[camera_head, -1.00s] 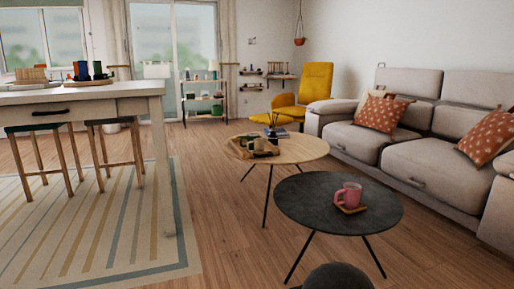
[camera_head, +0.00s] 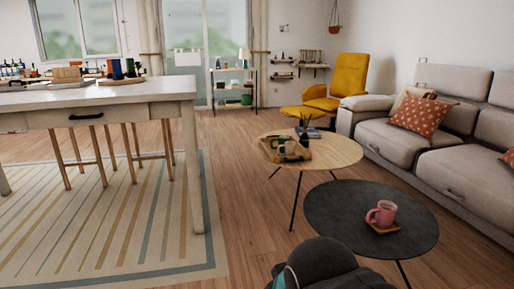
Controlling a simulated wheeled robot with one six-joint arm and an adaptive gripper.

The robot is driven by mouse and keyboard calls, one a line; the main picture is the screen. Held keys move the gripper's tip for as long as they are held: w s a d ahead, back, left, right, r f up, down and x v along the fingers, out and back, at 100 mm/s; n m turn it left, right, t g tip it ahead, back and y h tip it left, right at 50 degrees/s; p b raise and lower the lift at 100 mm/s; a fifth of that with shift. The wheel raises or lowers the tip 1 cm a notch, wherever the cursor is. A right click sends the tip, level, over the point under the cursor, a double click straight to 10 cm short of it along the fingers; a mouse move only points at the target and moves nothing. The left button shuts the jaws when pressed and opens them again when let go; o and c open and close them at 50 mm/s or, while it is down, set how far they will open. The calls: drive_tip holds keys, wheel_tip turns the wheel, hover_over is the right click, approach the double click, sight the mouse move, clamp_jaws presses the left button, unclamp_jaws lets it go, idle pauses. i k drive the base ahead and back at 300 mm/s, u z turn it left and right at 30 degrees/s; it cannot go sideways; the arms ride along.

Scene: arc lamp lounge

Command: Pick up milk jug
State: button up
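I cannot make out a milk jug for certain. A pink mug-like vessel with a handle (camera_head: 381,213) stands upright on a small wooden coaster (camera_head: 384,229) on the dark round table (camera_head: 335,215). Several small items stand in a wooden tray (camera_head: 270,156) on the light wooden round table (camera_head: 340,153); they are too small to tell apart. Colored cups (camera_head: 115,69) stand on the white table at left. A dark rounded part of my arm shows at the bottom edge. My gripper's fingers are not in view.
The white table (camera_head: 160,92) with stools beneath stands at left on a striped rug (camera_head: 110,235). A grey sofa (camera_head: 440,155) lines the right side. A yellow armchair (camera_head: 345,75) and a shelf rack (camera_head: 233,88) stand at the back. Wooden floor (camera_head: 245,215) is free between rug and round tables.

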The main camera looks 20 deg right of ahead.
sight(290, 146)
drive_tip(key=u, duration=0.55)
drive_tip(key=i, duration=1.9)
drive_tip(key=z, duration=0.6)
drive_tip(key=i, duration=1.45)
drive_tip(key=z, duration=0.85)
